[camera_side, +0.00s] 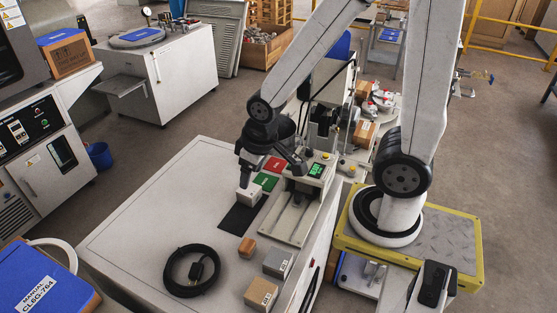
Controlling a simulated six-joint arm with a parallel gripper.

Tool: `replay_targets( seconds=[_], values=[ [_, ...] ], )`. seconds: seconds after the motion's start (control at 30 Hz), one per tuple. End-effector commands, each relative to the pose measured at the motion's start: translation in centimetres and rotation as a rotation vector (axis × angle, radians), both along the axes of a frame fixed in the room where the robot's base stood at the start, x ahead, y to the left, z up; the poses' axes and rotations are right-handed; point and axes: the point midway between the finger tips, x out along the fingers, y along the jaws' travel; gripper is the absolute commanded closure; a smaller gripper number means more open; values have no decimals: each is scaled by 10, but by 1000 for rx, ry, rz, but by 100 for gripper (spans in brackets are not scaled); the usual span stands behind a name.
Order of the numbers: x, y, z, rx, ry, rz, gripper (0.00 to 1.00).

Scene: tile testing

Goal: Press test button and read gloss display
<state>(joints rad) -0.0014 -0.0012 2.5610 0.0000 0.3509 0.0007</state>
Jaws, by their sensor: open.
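A gloss tester with a small lit green display (316,170) stands on the right part of the white bench. The digits are too small to read. A small yellow spot (326,155) near the display may be a button; I cannot tell. My gripper (270,168) hangs over the bench left of the display, its jaws apart. A pale block (249,194) sits at the upper end of a black mat (239,220), just under the left finger. I cannot tell whether they touch. The right finger is close to the tester in the picture.
A red mat (277,164) and a green mat (265,182) lie beyond the black one. A coiled black cable (178,284), a small orange block (247,247), a grey box (278,263) and a brown box (261,294) lie at the front. The bench's left side (150,220) is clear.

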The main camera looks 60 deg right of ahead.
Motion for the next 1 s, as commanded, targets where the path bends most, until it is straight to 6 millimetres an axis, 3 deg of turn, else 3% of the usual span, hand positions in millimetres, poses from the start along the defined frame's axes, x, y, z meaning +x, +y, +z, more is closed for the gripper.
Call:
replay_targets(
  seconds=[0.03,0.2,0.23,1.0],
  values=[
    [0,0,0,0,0,0,42],
    [0,0,0,0,0,-1,96],
    [0,0,0,0,0,-1,100],
    [0,0,0,0,0,-1,100]
  ],
)
